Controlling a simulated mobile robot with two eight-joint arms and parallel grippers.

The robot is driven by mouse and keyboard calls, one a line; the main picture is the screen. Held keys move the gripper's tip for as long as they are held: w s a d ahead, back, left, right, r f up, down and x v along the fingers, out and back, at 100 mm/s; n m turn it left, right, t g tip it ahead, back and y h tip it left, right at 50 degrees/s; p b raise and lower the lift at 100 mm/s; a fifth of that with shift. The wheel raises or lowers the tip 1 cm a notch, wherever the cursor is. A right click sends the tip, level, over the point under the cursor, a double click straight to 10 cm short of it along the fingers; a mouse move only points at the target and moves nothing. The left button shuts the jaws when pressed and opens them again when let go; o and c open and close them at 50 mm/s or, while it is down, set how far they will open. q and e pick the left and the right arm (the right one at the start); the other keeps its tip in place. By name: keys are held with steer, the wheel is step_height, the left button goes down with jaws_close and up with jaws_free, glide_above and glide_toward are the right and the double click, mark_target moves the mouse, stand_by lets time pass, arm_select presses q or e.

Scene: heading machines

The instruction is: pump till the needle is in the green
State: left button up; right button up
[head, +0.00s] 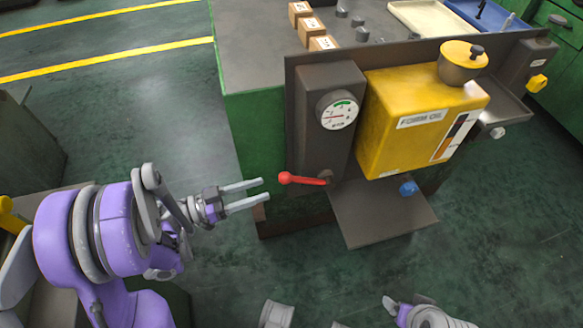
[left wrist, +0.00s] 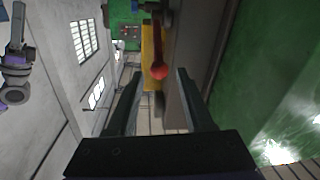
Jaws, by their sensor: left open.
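The gauge (head: 338,112) is a white round dial on a dark upright housing. Its red needle appears to point left, outside the green band along the top of the dial. The red pump lever (head: 303,180) sticks out to the left below the gauge, roughly level, with a round knob at its end. My left gripper (head: 267,189) is open and empty, just left of the knob, with its fingers pointing at it. In the left wrist view the red knob (left wrist: 159,73) shows between the fingertips, ahead of them. Part of my right arm shows at the bottom.
A yellow oil tank (head: 410,125) stands right of the gauge housing, with a yellow-capped filler (head: 462,60) on top. A blue knob (head: 408,188) sits below it, over a dark plate (head: 385,220). Small boxes and trays lie on the bench.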

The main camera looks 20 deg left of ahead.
mark_target(295, 179)
arm_select(q)
steer(key=b+x, duration=0.1)
steer(key=x, duration=0.9)
steer(key=shift+d, duration=0.3)
steer(key=shift+c, duration=0.2)
jaws_close()
steer(key=shift+r, duration=0.1)
steer(key=shift+w+a, duration=0.1)
stand_by(0.6)
